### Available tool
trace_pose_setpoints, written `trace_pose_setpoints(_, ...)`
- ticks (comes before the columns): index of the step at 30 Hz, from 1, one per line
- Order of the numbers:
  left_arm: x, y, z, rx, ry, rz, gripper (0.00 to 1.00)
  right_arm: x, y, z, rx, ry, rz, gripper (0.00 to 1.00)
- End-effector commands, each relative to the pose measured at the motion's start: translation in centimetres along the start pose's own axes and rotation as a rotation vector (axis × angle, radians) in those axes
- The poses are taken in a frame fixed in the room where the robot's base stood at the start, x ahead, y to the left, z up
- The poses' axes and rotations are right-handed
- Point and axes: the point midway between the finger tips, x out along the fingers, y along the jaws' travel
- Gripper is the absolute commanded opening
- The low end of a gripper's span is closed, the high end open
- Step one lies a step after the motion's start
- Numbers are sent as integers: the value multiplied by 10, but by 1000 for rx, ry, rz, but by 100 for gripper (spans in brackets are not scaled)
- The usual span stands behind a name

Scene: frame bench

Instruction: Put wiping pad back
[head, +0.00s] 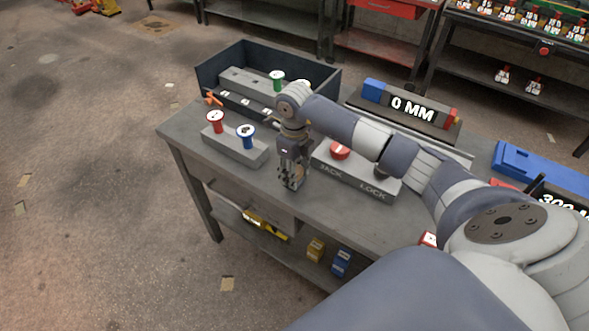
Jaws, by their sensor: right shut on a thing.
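My right gripper (291,180) points down over the front part of the grey workbench (220,168), just left of the JACK LOCK block. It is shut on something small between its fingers. The fingers hide most of it, and I cannot make out its shape or whether it is the wiping pad. I cannot pick out a wiping pad elsewhere in view. My left gripper is not in view.
A block with red (215,121) and blue (246,136) spools stands left of the gripper. Behind is an open dark tray (215,75) with a green spool (277,80). A JACK LOCK block (345,175) with a red knob and a 0 MM display (412,107) stand right.

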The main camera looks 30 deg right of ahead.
Motion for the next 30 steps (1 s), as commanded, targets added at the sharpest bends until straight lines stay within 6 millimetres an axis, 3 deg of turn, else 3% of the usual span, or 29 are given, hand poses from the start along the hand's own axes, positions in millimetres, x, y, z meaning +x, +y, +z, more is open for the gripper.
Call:
trace_pose_setpoints(7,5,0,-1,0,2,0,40,5,0,0,0,0,0,17)
trace_pose_setpoints(8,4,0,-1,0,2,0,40,4,0,0,0,0,0,44)
trace_pose_setpoints(10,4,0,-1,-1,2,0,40,4,0,0,0,0,0,60)
trace_pose_setpoints(24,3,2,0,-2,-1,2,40,-4,0,1,0,-3,-1,60)
trace_pose_setpoints(30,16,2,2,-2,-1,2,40,-41,-1,1,-1,-6,-3,60)
